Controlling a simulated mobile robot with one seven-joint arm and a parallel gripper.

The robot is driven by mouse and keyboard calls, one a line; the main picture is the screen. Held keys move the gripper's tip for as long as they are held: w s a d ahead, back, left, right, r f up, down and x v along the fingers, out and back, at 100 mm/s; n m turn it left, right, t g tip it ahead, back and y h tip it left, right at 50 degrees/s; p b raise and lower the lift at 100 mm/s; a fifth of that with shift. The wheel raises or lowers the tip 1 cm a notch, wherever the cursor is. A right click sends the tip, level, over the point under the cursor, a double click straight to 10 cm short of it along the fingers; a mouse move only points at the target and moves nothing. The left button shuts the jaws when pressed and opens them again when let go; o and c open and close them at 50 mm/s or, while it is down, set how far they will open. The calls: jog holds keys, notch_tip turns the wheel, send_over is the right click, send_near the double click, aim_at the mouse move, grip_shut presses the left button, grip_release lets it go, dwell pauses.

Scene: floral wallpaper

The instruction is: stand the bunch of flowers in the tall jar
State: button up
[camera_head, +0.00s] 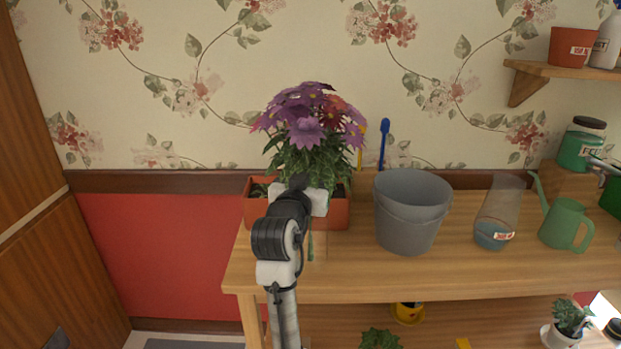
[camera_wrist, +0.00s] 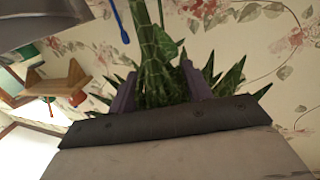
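The bunch of flowers (camera_head: 306,122) has purple and reddish heads over green leaves and stands upright at the left of the table in the head view. My gripper (camera_head: 300,186) is in front of it at stem height. In the wrist view the green stems (camera_wrist: 151,50) pass between the two fingers of my gripper (camera_wrist: 160,75), which look closed around them. Stem ends show below my gripper in the head view. The tall jar (camera_head: 504,198) is clear glass with blue liquid low down and a small label; it stands upright on the right, apart from my gripper.
An orange planter (camera_head: 337,214) stands behind my gripper. A grey bucket (camera_head: 407,225) stands between the flowers and the jar, with a blue-tipped stick behind it. A green watering can (camera_head: 566,226) is just right of the jar. The table's front strip (camera_head: 440,278) is clear.

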jog(key=b+v, duration=0.3)
jog(key=v, duration=1)
jog(key=shift+s+a, duration=0.2)
jog(key=shift+s, duration=0.15)
